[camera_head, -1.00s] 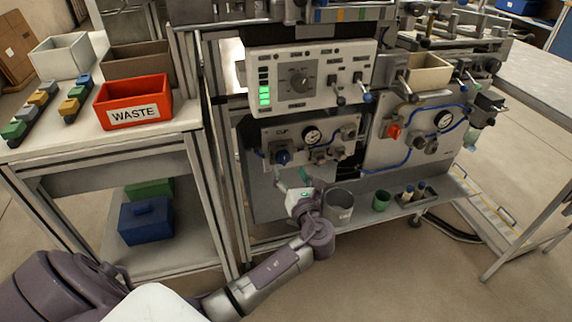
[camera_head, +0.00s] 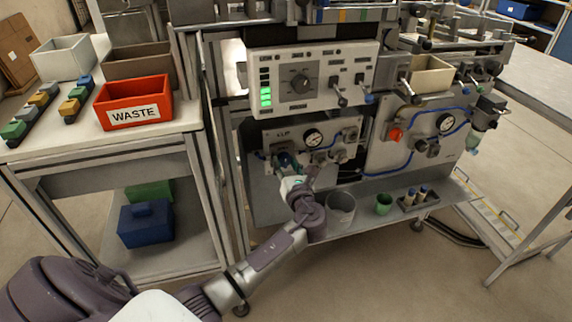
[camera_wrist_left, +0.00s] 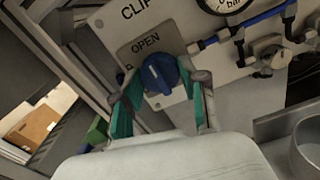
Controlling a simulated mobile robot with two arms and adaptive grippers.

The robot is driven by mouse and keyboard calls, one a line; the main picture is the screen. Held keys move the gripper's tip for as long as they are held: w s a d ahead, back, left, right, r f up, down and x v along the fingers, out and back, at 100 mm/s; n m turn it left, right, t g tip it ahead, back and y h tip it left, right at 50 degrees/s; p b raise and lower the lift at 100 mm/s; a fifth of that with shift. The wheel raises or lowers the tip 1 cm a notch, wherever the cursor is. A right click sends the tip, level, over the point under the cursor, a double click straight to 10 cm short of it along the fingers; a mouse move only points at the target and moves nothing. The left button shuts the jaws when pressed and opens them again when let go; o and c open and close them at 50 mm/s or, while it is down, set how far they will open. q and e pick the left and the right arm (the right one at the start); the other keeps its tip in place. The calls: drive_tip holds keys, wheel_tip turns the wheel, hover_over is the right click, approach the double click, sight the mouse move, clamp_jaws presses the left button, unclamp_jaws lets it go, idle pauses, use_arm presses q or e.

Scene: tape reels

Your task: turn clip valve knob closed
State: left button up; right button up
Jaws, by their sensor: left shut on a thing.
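The clip valve knob (camera_wrist_left: 160,74) is blue and sits on a grey plate marked OPEN, under the word CLIP, in the left wrist view. My left gripper (camera_wrist_left: 160,100) has its teal-padded fingers on either side of the knob and is shut on it. In the head view the left gripper (camera_head: 287,162) reaches the CLIP panel (camera_head: 268,137) from below and covers most of the knob. A round pressure gauge (camera_head: 313,138) is to the right of the knob. My right gripper is not in view.
A white control box (camera_head: 330,90) with a dial and levers is above the panel. A grey bucket (camera_head: 340,208) and a green cup (camera_head: 383,204) stand on the lower shelf, right of my arm. A red WASTE bin (camera_head: 133,102) stands on the left table.

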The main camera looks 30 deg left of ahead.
use_arm(q)
drive_tip(key=shift+c, duration=0.7)
